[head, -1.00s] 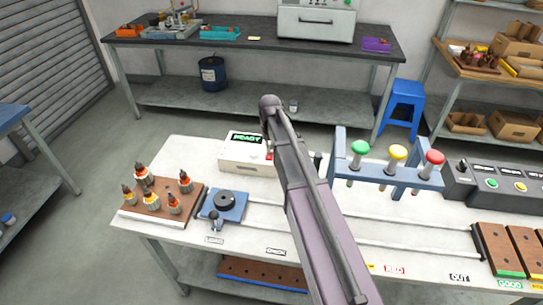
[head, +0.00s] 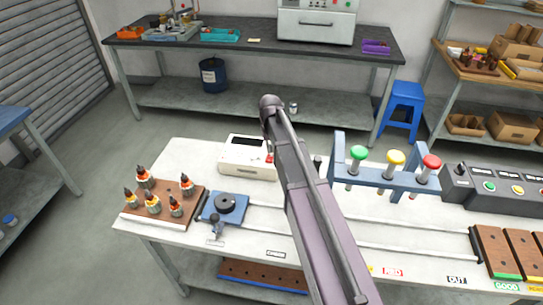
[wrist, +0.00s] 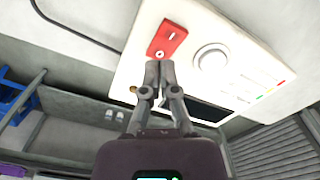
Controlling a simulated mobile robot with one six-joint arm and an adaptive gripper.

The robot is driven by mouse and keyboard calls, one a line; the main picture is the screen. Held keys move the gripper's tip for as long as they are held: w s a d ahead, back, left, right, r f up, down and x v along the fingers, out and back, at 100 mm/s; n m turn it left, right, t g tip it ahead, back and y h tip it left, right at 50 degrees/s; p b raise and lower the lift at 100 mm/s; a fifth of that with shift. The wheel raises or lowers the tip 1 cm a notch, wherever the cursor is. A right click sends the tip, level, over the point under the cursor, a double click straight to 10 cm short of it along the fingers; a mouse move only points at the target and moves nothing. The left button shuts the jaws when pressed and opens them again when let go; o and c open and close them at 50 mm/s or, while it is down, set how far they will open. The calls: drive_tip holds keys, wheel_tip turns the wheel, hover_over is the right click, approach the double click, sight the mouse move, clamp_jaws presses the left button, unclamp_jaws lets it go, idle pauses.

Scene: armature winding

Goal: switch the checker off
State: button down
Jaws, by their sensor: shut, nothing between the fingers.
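The checker (head: 245,168) is a cream box at the back of the white bench, left of my arm. Its display (head: 248,141) is dark and blank. In the wrist view the checker's face (wrist: 186,82) shows tilted, with a red rocker switch (wrist: 167,39), a round white knob and the dark display (wrist: 206,112). The switch carries a line mark at one end and a circle mark at the other. My gripper (wrist: 159,65) is shut and empty, its tips at the circle end; whether they touch cannot be told. My arm hides the gripper in the head view.
A blue rack (head: 385,178) with green, yellow and red knobs stands right of my arm. A blue fixture (head: 224,208) and a wooden board (head: 148,217) with several armatures are at left. A button box (head: 500,190) is at right.

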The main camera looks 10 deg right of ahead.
drive_tip(key=shift+r+p, duration=2.25)
drive_tip(key=shift+r, duration=0.25)
